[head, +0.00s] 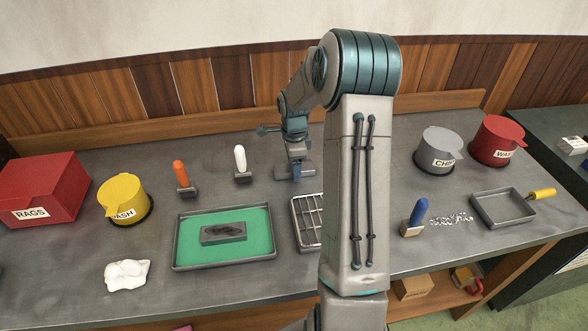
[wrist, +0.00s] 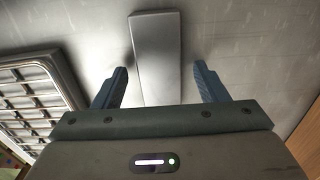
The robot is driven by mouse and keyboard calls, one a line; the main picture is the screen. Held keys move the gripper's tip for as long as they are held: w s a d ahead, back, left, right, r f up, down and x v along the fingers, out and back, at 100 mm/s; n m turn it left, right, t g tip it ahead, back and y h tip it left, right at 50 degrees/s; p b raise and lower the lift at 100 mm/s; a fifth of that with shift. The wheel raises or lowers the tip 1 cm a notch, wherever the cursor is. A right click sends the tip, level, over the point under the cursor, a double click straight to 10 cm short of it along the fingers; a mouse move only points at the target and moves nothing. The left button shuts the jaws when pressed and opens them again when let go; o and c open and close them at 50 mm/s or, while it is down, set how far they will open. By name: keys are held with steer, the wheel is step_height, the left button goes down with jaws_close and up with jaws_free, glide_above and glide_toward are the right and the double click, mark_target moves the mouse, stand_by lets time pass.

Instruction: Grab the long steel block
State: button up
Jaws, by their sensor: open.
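The long steel block (wrist: 157,45) shows in the wrist view as a plain grey bar on the bench top. It runs from the upper middle down between my fingers. My gripper (wrist: 161,67) is open, with one blue finger on each side of the block and a visible gap on both sides. I cannot tell how far the fingertips are above the bench. In the head view my gripper (head: 296,175) points down at the middle of the bench, behind the wire rack.
A wire rack (head: 299,206) lies close to my gripper, also at left in the wrist view (wrist: 40,85). A green-lined tray (head: 264,222) is left of it. White-handled (head: 240,161) and orange-handled (head: 181,174) tools stand behind the tray. A wooden backboard (head: 100,142) edges the bench.

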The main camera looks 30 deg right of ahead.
jaws_close()
steer(key=shift+w+r, duration=0.1)
steer(key=shift+r, duration=0.15)
